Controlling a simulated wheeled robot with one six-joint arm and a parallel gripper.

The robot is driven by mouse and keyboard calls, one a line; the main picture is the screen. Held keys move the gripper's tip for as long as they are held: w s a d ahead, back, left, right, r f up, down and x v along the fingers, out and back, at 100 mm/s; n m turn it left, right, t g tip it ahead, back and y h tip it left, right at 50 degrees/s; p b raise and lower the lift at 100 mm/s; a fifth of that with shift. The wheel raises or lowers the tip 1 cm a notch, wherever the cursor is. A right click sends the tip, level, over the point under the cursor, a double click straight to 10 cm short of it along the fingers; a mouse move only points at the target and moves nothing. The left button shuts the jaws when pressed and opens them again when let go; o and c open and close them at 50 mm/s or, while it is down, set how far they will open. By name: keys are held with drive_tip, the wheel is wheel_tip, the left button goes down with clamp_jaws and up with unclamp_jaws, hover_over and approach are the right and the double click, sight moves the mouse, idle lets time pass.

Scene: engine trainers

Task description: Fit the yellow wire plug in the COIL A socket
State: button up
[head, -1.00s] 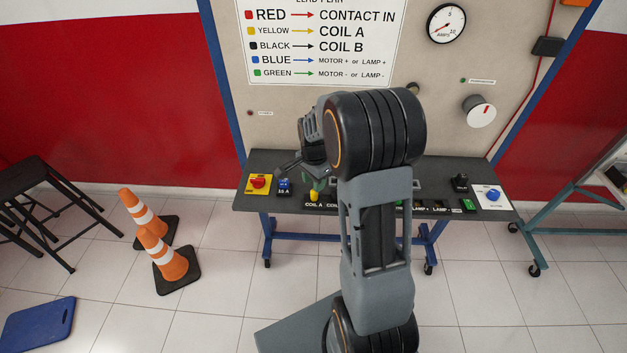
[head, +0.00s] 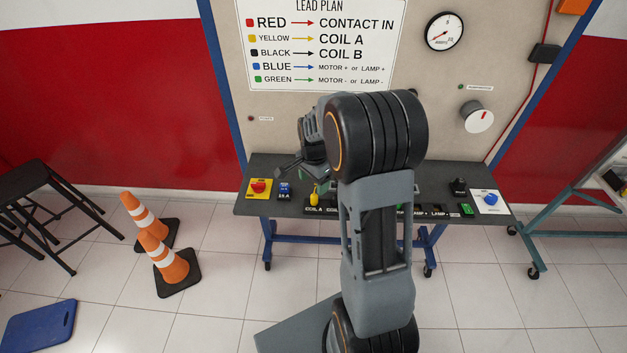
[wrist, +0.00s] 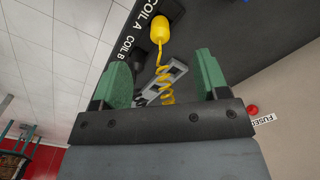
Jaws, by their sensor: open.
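The yellow wire plug (wrist: 160,33) stands beside the COIL A label (wrist: 150,10) on the dark bench top in the wrist view, its coiled yellow lead (wrist: 166,82) trailing between my fingers. In the head view the yellow plug (head: 314,198) stands just behind the COIL A label (head: 313,209). The COIL A socket is hidden beneath the plug; I cannot tell how deep it sits. My gripper (wrist: 163,60) is open, its green fingers apart and clear of the plug's body. In the head view my arm hides most of the gripper.
A red knob on a yellow plate (head: 258,187) and a blue part (head: 285,189) are left on the bench (head: 243,205). The upright panel (head: 425,75) rises behind the bench.

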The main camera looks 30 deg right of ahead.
wheel_tip(320, 180, up, 14)
drive_tip(key=b, duration=0.1)
drive_tip(key=shift+b, duration=0.3)
drive_tip(key=shift+f, duration=0.1)
idle(0.3)
